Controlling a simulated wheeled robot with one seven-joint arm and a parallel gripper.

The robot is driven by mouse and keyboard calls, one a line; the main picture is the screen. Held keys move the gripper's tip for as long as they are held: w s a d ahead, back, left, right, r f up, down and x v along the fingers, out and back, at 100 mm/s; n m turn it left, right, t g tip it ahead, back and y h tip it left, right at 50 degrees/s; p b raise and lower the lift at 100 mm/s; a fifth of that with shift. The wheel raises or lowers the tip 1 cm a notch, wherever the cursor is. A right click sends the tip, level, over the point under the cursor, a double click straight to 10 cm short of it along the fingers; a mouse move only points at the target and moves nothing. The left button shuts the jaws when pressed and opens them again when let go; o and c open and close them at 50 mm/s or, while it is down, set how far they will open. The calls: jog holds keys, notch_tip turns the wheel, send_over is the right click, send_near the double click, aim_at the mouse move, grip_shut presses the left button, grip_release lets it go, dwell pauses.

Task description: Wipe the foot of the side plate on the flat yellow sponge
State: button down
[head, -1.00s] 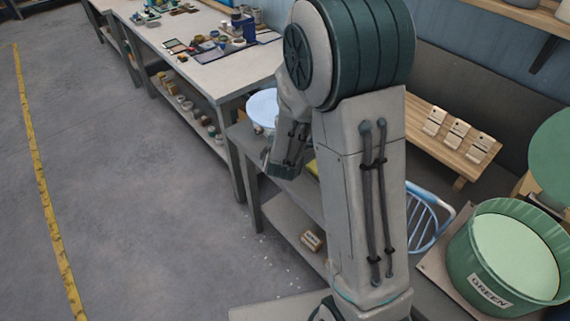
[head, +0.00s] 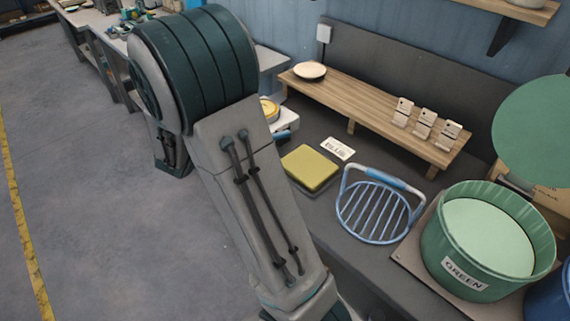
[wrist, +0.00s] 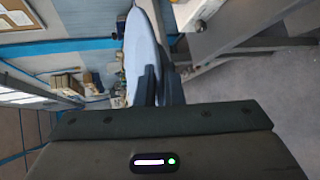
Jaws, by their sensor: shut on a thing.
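The side plate shows as a pale blue disc seen nearly edge-on in the wrist view (wrist: 145,45). My gripper (wrist: 158,82) is shut on its rim, with the dark fingers on the plate's near edge. In the head view my arm hides the gripper and the plate. The flat yellow sponge (head: 310,168) lies on the grey bench, right of my arm and apart from it. Whether the plate's foot is clean or wet cannot be seen.
Right of the sponge are a blue wire rack (head: 380,210) and a green tub labelled GREEN (head: 485,240). A BLUE label (head: 338,148) lies behind the sponge.

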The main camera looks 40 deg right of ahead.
jog(key=s+d+f+m+g+h+b, duration=0.2)
jog(key=d+m+g+b, duration=0.2)
jog(key=d, duration=0.2)
jog(key=s+d+f+m+g+h+b, duration=0.2)
jog(key=d+f+m+g+b, duration=0.15)
jog(key=d, duration=0.35)
jog(key=m+g+y+b, duration=0.1)
jog(key=m+g+b, duration=0.7)
jog(key=g+b, duration=0.15)
send_over(289, 170)
jog(key=s+a, duration=0.2)
notch_tip(289, 170, down, 8)
jog(key=r, duration=0.1)
jog(key=shift+w+d+f+b, duration=0.1)
jog(key=shift+f+b, duration=0.45)
jog(key=shift+f, duration=0.75)
jog(key=shift+w+d+f+b, duration=0.1)
jog(key=shift+f+b, duration=0.45)
jog(key=shift+f, duration=0.7)
jog(key=shift+a+f+b, duration=0.1)
jog(key=shift+f+b, duration=0.35)
jog(key=shift+f, duration=0.2)
jog(key=shift+s+f, duration=0.1)
jog(key=shift+s, duration=0.1)
